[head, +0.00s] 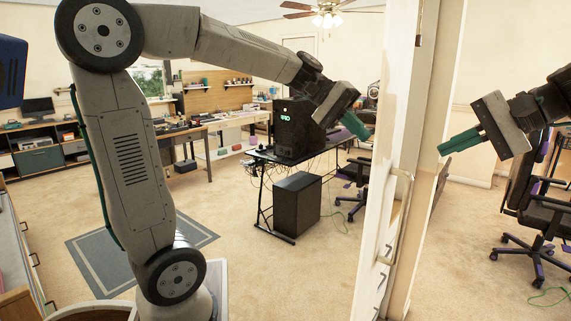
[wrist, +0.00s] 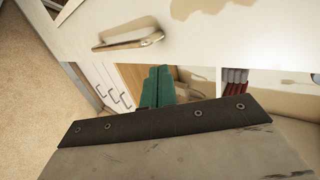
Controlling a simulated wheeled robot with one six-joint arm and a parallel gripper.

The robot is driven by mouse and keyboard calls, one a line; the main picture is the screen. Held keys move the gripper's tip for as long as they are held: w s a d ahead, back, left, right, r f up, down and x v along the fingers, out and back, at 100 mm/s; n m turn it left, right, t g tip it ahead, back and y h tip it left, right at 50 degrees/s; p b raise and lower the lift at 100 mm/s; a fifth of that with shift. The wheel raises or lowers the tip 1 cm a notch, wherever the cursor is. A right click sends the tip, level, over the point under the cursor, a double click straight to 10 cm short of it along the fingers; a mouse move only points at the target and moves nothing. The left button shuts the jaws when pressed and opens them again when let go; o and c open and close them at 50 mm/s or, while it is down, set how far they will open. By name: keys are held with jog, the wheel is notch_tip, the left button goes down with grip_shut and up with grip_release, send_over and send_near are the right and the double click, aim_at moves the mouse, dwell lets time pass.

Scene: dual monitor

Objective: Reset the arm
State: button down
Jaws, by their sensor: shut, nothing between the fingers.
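My arm is raised and bent in the head view, reaching toward the right. My gripper (head: 357,127) has green fingers and is close to the edge of a white cabinet door (head: 378,180). In the wrist view my gripper (wrist: 158,85) shows its green fingers pressed together, with nothing between them. A white panel with a metal handle (wrist: 128,40) lies beyond the fingers there. I cannot tell whether the fingertips touch anything.
A mirror surface (head: 480,200) at the right reflects my gripper and a chair. A black desk (head: 300,155) carries a dark computer case (head: 297,130). A black box (head: 297,203) stands under it. Carpet (head: 270,270) is open between the desk and my base.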

jog(key=s+a+f+n+g+h, duration=0.2)
jog(key=s+f+n+h, duration=0.2)
jog(key=s+f, duration=0.4)
jog(key=s+a+f+n+g+h, duration=0.2)
jog(key=s+f, duration=0.6)
jog(key=s, duration=0.8)
jog(key=a+n+h, duration=0.1)
jog(key=n+h, duration=0.1)
jog(key=shift+s+a+f+g+h, duration=0.35)
jog(key=shift+f+g+h, duration=0.05)
jog(key=shift+d, duration=0.1)
